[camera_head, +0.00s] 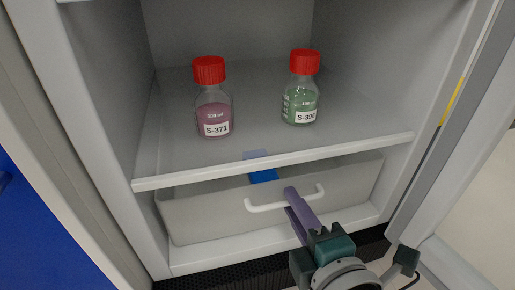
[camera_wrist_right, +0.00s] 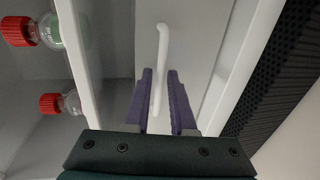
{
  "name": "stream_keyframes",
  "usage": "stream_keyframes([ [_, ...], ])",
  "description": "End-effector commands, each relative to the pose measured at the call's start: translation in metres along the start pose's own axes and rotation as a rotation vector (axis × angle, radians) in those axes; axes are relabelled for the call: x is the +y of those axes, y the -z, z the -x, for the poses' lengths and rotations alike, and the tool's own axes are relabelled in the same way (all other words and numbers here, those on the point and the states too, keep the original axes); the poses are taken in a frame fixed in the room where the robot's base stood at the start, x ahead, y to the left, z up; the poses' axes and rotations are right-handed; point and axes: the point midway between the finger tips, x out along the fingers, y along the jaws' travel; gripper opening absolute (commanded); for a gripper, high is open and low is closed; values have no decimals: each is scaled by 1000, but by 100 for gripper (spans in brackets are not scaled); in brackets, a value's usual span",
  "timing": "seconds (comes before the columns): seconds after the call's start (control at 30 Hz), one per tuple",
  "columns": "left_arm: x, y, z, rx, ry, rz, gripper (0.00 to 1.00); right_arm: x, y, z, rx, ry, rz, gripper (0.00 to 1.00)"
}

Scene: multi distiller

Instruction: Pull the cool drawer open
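The cool drawer (camera_head: 205,216) is a pale grey front below the shelf, with a white bar handle (camera_head: 263,206). Its top edge stands below the shelf lip, leaving a narrow gap. My right gripper (camera_head: 297,198), with purple fingers, is at the right half of the handle. In the right wrist view, the handle (camera_wrist_right: 162,50) runs between the two fingertips (camera_wrist_right: 160,74). The fingers stand apart on either side of it, with small gaps, not clearly pressed on it. My left gripper is not in view.
Two red-capped bottles, S-371 (camera_head: 214,108) and S-396 (camera_head: 301,95), stand on the shelf (camera_head: 250,135) above. A blue item (camera_head: 264,176) shows in the gap behind the drawer front. An opened door (camera_head: 460,150) stands at the right.

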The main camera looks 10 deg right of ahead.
Motion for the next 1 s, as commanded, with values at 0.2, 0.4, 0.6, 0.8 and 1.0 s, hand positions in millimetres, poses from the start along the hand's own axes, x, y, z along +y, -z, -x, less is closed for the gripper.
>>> stream_keyframes([
  [0.2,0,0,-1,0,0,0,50,1,0,-2,1,0,-1,23],
  [0.4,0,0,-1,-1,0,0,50,1,0,-2,1,0,-1,9],
  [0.6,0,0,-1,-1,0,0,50,1,0,-2,1,0,-1,0],
  [0.8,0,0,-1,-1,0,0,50,1,0,-2,1,-1,-1,0],
  [1.0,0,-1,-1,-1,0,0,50,1,0,-2,1,-1,-1,0],
])
